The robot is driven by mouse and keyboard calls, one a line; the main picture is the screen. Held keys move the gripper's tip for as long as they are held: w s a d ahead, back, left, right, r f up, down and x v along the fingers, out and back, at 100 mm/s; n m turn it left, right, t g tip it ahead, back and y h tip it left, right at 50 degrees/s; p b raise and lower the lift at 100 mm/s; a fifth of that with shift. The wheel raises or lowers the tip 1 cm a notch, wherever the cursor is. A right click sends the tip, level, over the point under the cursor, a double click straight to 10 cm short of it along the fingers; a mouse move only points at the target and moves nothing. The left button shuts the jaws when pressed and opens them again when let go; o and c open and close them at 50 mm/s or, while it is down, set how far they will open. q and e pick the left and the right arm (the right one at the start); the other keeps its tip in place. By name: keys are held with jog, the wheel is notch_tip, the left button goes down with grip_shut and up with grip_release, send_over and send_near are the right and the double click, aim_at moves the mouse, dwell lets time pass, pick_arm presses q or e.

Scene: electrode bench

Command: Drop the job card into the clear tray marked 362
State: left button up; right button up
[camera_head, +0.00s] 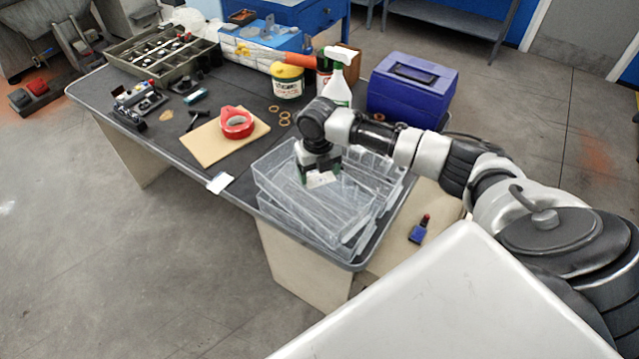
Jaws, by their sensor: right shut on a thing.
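My right gripper (319,172) points down over the clear trays at the near right end of the bench. It is shut on a small white card with printing, the job card (322,180). The card is over or within the front clear tray (300,212); I cannot tell whether it touches the tray. Another clear tray (388,178) lies behind and to the right, partly hidden by my arm. The trays overlap or stack at angles. No 362 mark is readable. My left gripper is out of view.
A white tag (220,183) sits at the bench's front edge. Red tape (237,123) lies on a tan board (205,142). A spray bottle (336,85), a yellow-lidded tub (287,82) and a blue toolbox (412,88) stand behind the trays.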

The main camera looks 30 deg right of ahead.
jog(key=o, duration=0.8)
jog(key=shift+o, duration=0.2)
notch_tip(320, 180, up, 11)
jog(key=b, duration=0.1)
jog(key=shift+b, duration=0.3)
jog(key=shift+f, duration=0.1)
